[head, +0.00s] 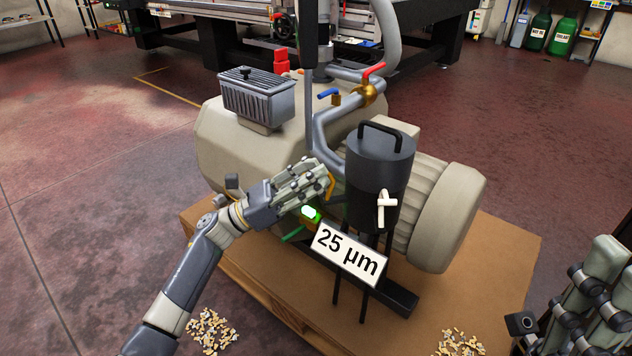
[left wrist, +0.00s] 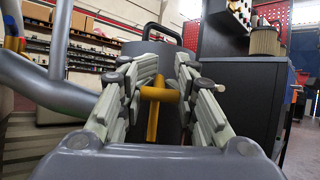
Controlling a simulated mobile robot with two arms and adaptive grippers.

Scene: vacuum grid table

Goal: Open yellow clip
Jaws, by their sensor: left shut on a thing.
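The yellow clip (head: 331,187) is a small bent piece on the left side of the dark filter canister (head: 380,165). In the left wrist view the yellow clip (left wrist: 153,118) is T-shaped. My left gripper (head: 325,183) is shut on it; in the left wrist view its fingers (left wrist: 158,92) stand on both sides of the clip's crossbar. The fingers hide part of the clip in the head view. A white T-shaped clip (head: 387,203) is on the canister's front. My right gripper (head: 592,300) is partly in view at the bottom right, away from the canister; its fingertips are unclear.
The pump (head: 245,150) stands on a brown pallet (head: 490,265). Open floor lies to the left.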

